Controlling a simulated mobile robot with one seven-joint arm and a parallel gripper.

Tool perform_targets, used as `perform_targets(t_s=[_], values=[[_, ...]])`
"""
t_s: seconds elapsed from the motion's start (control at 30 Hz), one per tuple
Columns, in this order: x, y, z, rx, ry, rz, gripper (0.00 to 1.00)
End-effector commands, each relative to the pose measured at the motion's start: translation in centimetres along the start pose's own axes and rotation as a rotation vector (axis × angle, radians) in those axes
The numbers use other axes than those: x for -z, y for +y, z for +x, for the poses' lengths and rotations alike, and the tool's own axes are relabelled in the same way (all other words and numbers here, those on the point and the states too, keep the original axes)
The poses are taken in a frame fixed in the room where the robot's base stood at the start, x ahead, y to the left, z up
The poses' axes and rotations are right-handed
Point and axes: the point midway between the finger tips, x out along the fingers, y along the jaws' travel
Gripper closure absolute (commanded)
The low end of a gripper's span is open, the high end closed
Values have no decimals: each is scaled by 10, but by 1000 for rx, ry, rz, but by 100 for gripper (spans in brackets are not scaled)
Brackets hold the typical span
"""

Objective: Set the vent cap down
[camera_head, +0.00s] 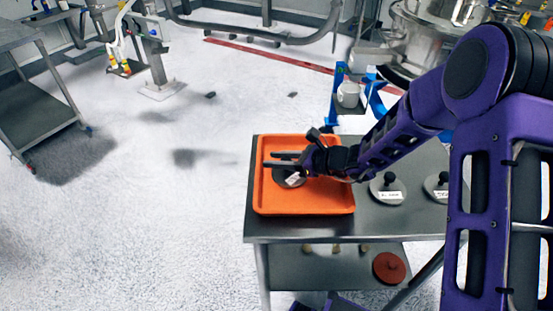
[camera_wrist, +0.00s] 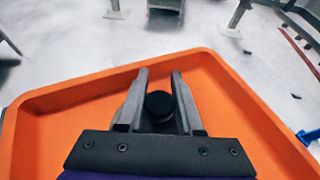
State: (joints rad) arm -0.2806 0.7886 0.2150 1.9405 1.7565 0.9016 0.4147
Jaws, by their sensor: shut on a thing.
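The vent cap (camera_head: 284,180), a dark grey disc with a white label, is at the orange tray's (camera_head: 325,203) back part in the head view. In the wrist view only its round black knob (camera_wrist: 160,104) shows, between the two grey fingers of my gripper (camera_wrist: 160,78). My gripper (camera_head: 271,160) is shut on the knob and reaches in over the tray from the right. The fingers and wrist hide part of the disc. I cannot tell whether its underside touches the tray floor.
The tray lies on a grey metal table (camera_head: 400,222). Two labelled discs with black knobs, one here (camera_head: 386,191), stand right of the tray. A red-brown disc (camera_head: 389,267) lies on the lower shelf. The tray's front half is clear. A large steel vessel (camera_head: 430,40) stands behind.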

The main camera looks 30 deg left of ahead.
Motion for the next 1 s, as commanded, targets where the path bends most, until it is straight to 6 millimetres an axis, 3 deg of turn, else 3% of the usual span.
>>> perform_targets(t_s=[0.07,0.1,0.17,0.57,1.0], values=[[2,0,1,0,-1,0,100],[2,0,1,0,0,0,60],[1,0,0,0,0,0,53],[-1,-1,-7,3,0,0,53],[-1,-1,-95,4,1,1,53]])
